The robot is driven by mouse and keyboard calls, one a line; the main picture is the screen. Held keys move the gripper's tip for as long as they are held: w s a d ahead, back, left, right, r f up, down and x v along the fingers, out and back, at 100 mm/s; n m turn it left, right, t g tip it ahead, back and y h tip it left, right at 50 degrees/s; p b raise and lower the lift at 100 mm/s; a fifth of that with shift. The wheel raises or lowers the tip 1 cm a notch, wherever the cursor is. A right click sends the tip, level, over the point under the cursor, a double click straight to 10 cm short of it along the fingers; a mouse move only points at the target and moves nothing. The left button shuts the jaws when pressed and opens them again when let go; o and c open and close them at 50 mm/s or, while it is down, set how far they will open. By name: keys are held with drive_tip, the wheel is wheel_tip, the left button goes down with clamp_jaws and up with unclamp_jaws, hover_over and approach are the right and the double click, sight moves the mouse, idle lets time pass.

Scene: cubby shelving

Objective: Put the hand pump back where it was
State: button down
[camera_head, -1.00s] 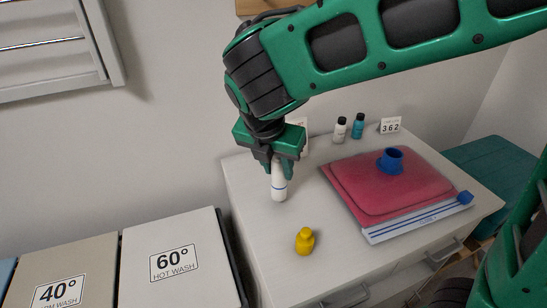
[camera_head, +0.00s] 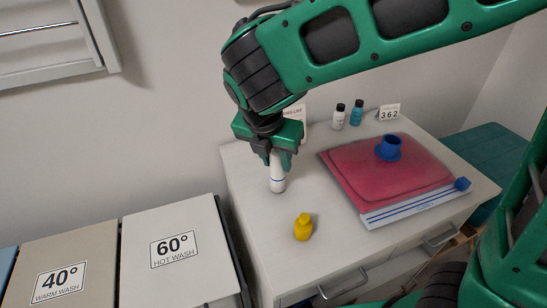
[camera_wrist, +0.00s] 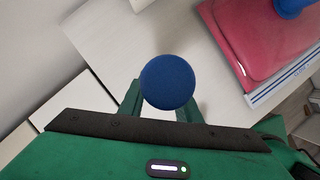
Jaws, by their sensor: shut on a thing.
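A yellow bottle (camera_head: 303,228) stands in front. A red folded pad (camera_head: 375,180) with a blue cup-like piece (camera_head: 389,148) lies to the right. Wash bins (camera_head: 175,265) are at left.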

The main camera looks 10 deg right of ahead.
drive_tip(key=shift+f, duration=0.3)
drive_tip(key=c, duration=1.2)
unclamp_jaws()
